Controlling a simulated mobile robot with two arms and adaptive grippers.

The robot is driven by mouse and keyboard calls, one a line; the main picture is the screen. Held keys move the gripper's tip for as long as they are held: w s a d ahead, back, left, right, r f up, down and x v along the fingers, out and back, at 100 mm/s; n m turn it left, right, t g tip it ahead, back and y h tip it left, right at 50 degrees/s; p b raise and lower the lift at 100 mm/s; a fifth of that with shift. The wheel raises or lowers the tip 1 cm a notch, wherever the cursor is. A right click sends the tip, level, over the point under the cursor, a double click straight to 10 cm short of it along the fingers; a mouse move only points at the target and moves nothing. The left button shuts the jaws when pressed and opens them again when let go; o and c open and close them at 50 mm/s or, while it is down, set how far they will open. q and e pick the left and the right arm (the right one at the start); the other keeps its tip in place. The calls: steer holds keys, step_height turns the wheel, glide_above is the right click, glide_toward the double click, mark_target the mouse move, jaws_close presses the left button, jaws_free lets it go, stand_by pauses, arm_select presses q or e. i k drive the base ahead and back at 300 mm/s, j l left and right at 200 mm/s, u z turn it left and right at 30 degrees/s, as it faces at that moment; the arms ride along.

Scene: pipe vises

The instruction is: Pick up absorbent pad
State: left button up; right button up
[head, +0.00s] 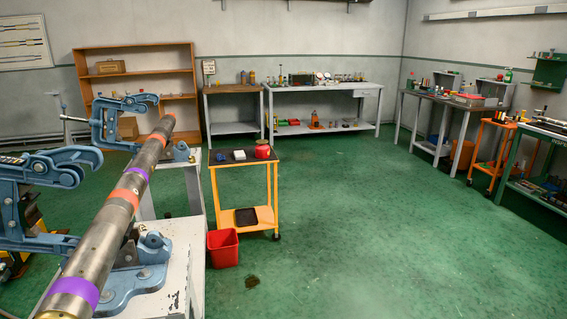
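A small pale grey-white block (239,155), which may be the absorbent pad, lies on the dark top of the orange cart (244,168). It is too small to identify surely. A small blue item (221,157) lies to its left and a red round container (262,150) stands to its right. Neither of my grippers shows in the head view.
A long steel pipe (125,190) with purple and orange bands rests in blue vises on pale benches at left. A red bin (223,248) stands before the cart, near a dark floor stain (252,281). Green floor (370,230) is clear to the right.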

mark_target(239, 155)
steer(key=i+z, duration=0.3)
steer(key=i, duration=1.45)
